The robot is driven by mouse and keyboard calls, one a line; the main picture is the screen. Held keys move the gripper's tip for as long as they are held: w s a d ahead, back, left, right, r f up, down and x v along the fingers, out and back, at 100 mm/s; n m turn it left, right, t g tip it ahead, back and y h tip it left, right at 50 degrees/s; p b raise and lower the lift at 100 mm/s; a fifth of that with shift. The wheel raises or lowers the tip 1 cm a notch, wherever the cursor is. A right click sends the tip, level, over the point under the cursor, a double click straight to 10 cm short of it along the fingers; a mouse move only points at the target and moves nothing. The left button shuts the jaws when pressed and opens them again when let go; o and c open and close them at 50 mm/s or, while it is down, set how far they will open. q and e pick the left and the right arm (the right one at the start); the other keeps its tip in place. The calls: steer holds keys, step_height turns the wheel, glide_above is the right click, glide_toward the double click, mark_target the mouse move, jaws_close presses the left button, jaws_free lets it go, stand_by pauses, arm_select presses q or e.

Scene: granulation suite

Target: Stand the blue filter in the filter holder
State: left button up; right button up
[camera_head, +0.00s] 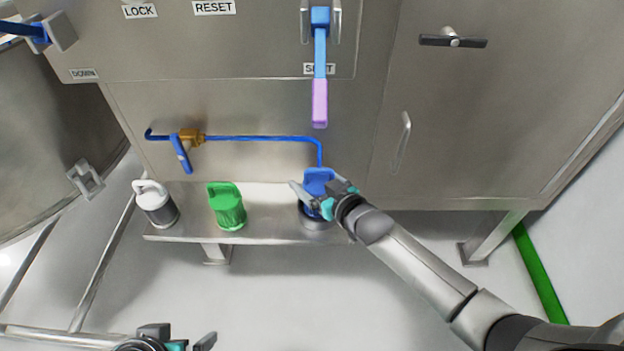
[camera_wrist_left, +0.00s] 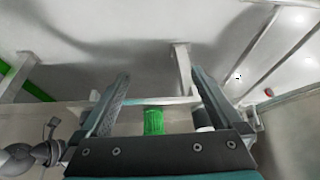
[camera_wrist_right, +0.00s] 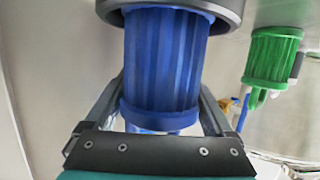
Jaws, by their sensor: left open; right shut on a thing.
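The blue filter (camera_head: 318,178) stands upright at the right end of the steel shelf, at the grey round filter holder (camera_head: 318,224). My right gripper (camera_head: 323,194) is shut on the filter. In the right wrist view its fingers flank the ribbed blue body (camera_wrist_right: 165,60), whose far end meets the rim of the holder (camera_wrist_right: 222,8) and seems to be inside it. How deep it sits is hidden. My left gripper (camera_head: 180,338) is open and empty at the bottom of the head view, away from the shelf.
A green filter (camera_head: 228,207) and a white-and-grey filter (camera_head: 156,204) stand farther left on the shelf (camera_head: 268,230). A blue pipe (camera_head: 262,138) with a blue-handled valve (camera_head: 182,152) runs above. A blue-and-pink lever (camera_head: 320,80) hangs from the cabinet. The floor in front is clear.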

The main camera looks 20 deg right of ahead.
steer(key=shift+f, duration=0.5)
steer(key=o, duration=1.2)
arm_select(q)
steer(key=shift+w+d+t, duration=0.4)
steer(key=shift+w+d, duration=0.05)
arm_select(e)
steer(key=shift+o, duration=0.2)
